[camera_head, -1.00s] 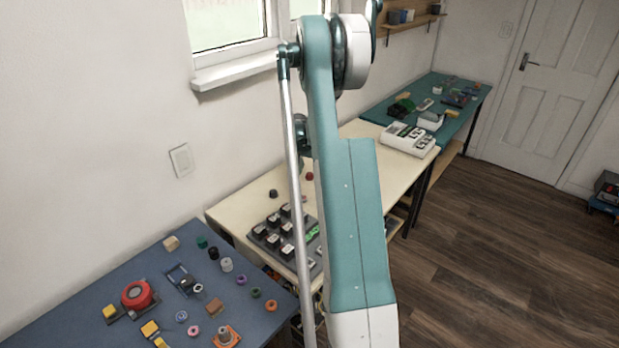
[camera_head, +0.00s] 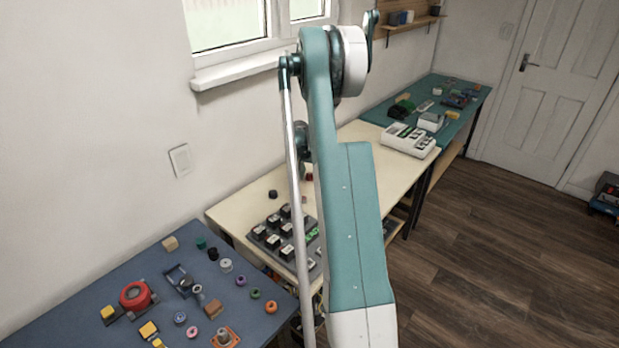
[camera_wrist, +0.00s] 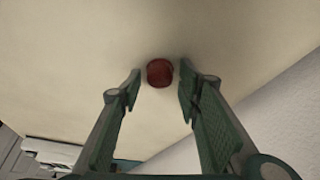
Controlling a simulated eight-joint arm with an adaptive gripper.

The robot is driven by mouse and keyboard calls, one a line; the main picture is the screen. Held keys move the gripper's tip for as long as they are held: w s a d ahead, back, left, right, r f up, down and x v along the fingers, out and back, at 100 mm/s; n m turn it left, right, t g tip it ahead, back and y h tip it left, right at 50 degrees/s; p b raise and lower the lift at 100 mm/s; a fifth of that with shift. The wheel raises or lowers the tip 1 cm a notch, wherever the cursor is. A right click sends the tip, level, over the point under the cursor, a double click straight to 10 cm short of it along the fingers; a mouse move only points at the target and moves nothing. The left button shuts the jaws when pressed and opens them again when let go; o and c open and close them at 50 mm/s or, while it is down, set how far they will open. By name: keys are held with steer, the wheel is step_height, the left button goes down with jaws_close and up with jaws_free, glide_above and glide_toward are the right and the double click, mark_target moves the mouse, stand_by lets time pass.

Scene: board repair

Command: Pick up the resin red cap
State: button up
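A dark red round cap (camera_wrist: 160,73) lies on the cream tabletop in the wrist view. It sits between the tips of my gripper (camera_wrist: 160,82), with a narrow gap showing on each side. My gripper is open, and its two green fingers point toward the cap. The wrist view does not make clear how far the fingertips are above the table. In the head view a small red piece (camera_head: 308,176) shows on the cream table, partly hidden by my arm. My gripper is mostly hidden behind my arm there.
The cream table (camera_head: 238,211) also holds a dark cap (camera_head: 272,193) and a grey tray (camera_head: 270,247) of labelled blocks. A white sectioned box (camera_head: 409,141) stands at its far end. A wall rises beside the table. A blue table (camera_head: 75,312) with several parts is nearer.

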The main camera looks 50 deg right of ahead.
mark_target(309, 175)
steer(key=c, duration=0.5)
steer(key=shift+r+p, duration=1.1)
steer(key=shift+r, duration=3.9)
